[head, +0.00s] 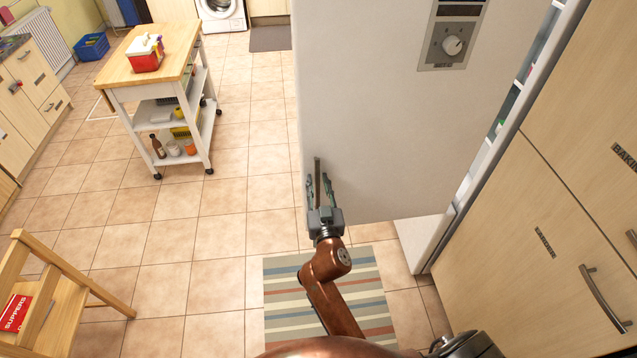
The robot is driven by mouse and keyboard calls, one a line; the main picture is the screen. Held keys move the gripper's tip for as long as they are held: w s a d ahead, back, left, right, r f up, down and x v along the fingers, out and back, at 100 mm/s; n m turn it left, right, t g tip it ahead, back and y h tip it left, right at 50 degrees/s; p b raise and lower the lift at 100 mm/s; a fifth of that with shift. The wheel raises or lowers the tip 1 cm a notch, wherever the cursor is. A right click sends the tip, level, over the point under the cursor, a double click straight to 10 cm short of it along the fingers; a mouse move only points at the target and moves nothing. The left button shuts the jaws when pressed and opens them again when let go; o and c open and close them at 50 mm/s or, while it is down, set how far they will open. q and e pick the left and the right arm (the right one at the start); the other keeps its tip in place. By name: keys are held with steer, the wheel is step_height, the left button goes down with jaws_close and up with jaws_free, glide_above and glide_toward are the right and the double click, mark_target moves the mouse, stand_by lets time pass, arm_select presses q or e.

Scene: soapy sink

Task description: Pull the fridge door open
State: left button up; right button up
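The fridge door (390,120) is a large pale grey panel with a control dial near its top. It stands swung out from the fridge body, and a gap on its right shows the fridge's lit shelves (500,120). A thin dark upright handle (317,168) is at the door's left edge, low down. My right gripper (318,188) is at this handle, its fingers apart on either side of the bar. I cannot see clearly whether they touch it. My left gripper is not in view.
Beige cabinets (540,240) flank the fridge on the right. A striped mat (285,300) lies below my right arm. A wooden chair (60,300) stands at lower left and a white trolley (165,75) at upper left. The tiled floor between is clear.

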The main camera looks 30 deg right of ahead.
mark_target(316, 148)
steer(key=shift+o, duration=0.3)
steer(key=shift+w+r, duration=0.1)
steer(key=shift+r, duration=0.35)
step_height(316, 148, up, 9)
steer(key=shift+r, duration=0.1)
stand_by(0.3)
